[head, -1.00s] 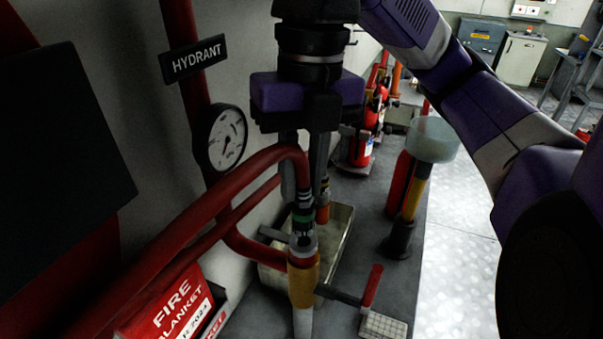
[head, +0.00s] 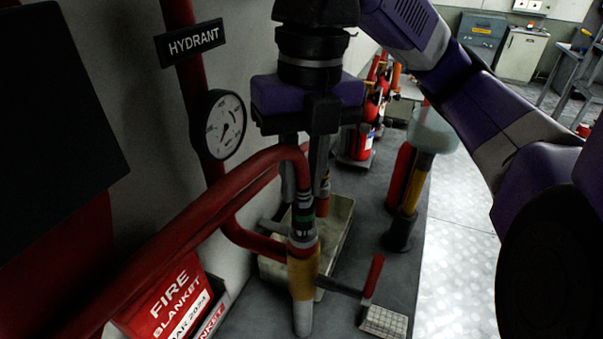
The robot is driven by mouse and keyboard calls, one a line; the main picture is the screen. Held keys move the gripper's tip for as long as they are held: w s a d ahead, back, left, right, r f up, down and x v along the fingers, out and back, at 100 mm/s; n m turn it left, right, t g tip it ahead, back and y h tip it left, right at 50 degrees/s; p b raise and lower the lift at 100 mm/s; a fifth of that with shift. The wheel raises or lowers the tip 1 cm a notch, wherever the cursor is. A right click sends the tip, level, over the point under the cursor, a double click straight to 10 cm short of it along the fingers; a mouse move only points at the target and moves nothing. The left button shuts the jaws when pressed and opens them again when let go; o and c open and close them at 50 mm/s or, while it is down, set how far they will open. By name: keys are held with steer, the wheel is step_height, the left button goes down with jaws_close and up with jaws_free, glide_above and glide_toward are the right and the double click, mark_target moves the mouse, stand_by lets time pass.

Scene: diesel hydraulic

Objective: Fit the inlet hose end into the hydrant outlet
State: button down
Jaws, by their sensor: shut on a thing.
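My gripper (head: 303,180) points down, its two fingers shut on the red inlet hose (head: 235,185) where it bends down at its end. Below the fingers the hose end (head: 304,212) has dark and silver bands and one green band. It hangs upright, in line over a yellow upright fitting (head: 303,275), which looks like the hydrant outlet below the HYDRANT sign (head: 190,43). The hose end's silver bottom appears to meet the fitting's top; I cannot tell whether it is seated inside.
A side lever with a red handle (head: 373,276) stands right of the fitting. A pale tray (head: 335,235) is behind it. A gauge (head: 225,125) is on the wall. A fire blanket box (head: 172,300) is at lower left. Red extinguishers (head: 358,142) stand farther back. Open floor (head: 455,250) lies right.

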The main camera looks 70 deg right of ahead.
steer(key=shift+f, duration=0.3)
steer(key=c, duration=1.2)
jaws_free()
steer(key=r, duration=0.7)
steer(key=shift+s+d+r, duration=0.1)
steer(key=shift+d+r, duration=0.25)
steer(key=shift+r, duration=0.05)
steer(key=shift+s, duration=0.15)
